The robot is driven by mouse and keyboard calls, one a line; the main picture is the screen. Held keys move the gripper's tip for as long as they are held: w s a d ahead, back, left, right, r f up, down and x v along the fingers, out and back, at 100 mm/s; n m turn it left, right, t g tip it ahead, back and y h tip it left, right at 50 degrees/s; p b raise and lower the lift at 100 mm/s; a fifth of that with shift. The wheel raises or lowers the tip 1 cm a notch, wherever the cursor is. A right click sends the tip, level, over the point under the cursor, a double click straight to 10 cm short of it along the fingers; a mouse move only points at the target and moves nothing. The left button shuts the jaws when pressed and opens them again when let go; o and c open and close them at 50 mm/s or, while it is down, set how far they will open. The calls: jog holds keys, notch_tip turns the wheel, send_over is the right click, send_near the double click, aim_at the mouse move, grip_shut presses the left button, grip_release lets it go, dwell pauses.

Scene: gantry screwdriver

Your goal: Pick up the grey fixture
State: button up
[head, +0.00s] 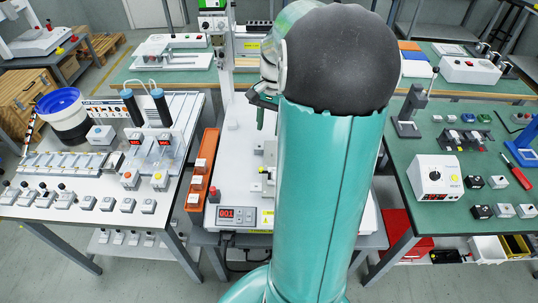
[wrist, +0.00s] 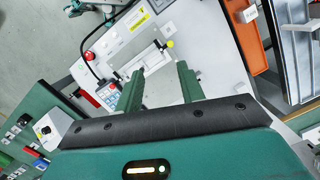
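A small grey fixture (head: 268,178) with a yellow knob sits on the white base of the gantry screwdriver station in the head view, partly hidden by my arm. In the wrist view, what looks like the same fixture (wrist: 148,58) lies beyond my fingertips, with a yellow knob at its right end. My gripper (wrist: 160,70) is open, with its two green fingers apart and nothing seen between them. The fingers point toward the fixture; I cannot tell the exact gap. In the head view my gripper (head: 262,103) is mostly hidden behind my arm.
An orange tray strip (head: 202,168) lies left of the station. A red button (head: 214,191) and a display box (head: 237,215) are at its front. The gantry column (head: 224,60) rises behind. Crowded benches stand left and right (head: 455,150).

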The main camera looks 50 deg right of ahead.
jog(key=s+d+f+m+y, duration=0.1)
jog(key=s+d+f+m, duration=0.1)
jog(key=s+d+f, duration=0.3)
jog(key=s+d+f+m+y, duration=0.1)
jog(key=d+f+m+y, duration=0.15)
jog(key=d, duration=0.35)
jog(key=shift+t+h, duration=0.4)
jog(key=shift+h, duration=0.05)
jog(key=x, duration=1.3)
jog(key=shift+w, duration=0.4)
jog(key=shift+c, duration=0.2)
grip_shut()
